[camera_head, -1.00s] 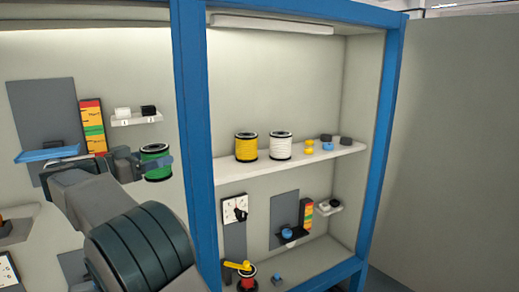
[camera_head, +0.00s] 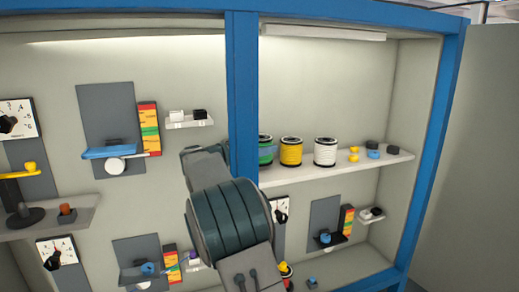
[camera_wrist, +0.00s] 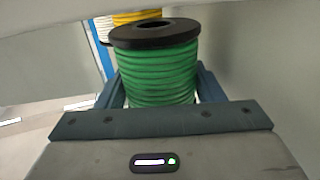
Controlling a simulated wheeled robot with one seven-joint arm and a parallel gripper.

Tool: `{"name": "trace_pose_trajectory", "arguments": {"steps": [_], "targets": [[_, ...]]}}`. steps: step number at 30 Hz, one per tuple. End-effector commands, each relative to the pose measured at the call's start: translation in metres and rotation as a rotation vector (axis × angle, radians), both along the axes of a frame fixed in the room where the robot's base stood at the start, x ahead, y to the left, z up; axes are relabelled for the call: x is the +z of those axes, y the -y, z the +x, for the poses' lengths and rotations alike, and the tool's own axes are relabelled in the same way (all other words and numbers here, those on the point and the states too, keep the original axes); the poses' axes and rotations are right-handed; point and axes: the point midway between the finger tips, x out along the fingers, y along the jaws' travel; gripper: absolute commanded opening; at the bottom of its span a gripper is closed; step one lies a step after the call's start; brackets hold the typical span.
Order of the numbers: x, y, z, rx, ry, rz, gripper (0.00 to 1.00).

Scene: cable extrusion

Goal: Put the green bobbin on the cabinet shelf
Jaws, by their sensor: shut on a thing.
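The green bobbin (camera_head: 266,150) is upright at the left end of the cabinet shelf (camera_head: 345,171), partly hidden by the blue post in the head view. I cannot tell whether its base touches the shelf. In the wrist view the green bobbin (camera_wrist: 155,65), with black flanges, stands between the two fingers of my gripper (camera_wrist: 160,90), which is shut on it. The fingers are hidden behind the post and my arm in the head view.
A yellow bobbin (camera_head: 291,152) and a white bobbin (camera_head: 325,152) stand to the right of the green one. Small yellow, blue and dark pieces lie farther right. The blue post (camera_head: 243,90) stands at the left of this bay.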

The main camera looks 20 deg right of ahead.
Motion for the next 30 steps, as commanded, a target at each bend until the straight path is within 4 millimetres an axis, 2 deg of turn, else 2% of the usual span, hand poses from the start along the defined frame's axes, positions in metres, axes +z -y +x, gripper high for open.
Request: {"name": "trace_pose_trajectory", "arguments": {"steps": [3, 14, 15, 26, 30], "targets": [[-0.014, -0.003, 0.000, 0.003, -0.003, -0.001, 0.36], [-0.019, -0.002, 0.000, 0.002, -0.001, 0.000, 0.36], [-0.018, -0.003, 0.000, 0.002, 0.000, 0.001, 0.70], [-0.014, -0.003, 0.000, 0.002, 0.001, 0.000, 0.70], [-0.017, -0.022, -0.005, 0.005, 0.000, 0.002, 0.70]]}}
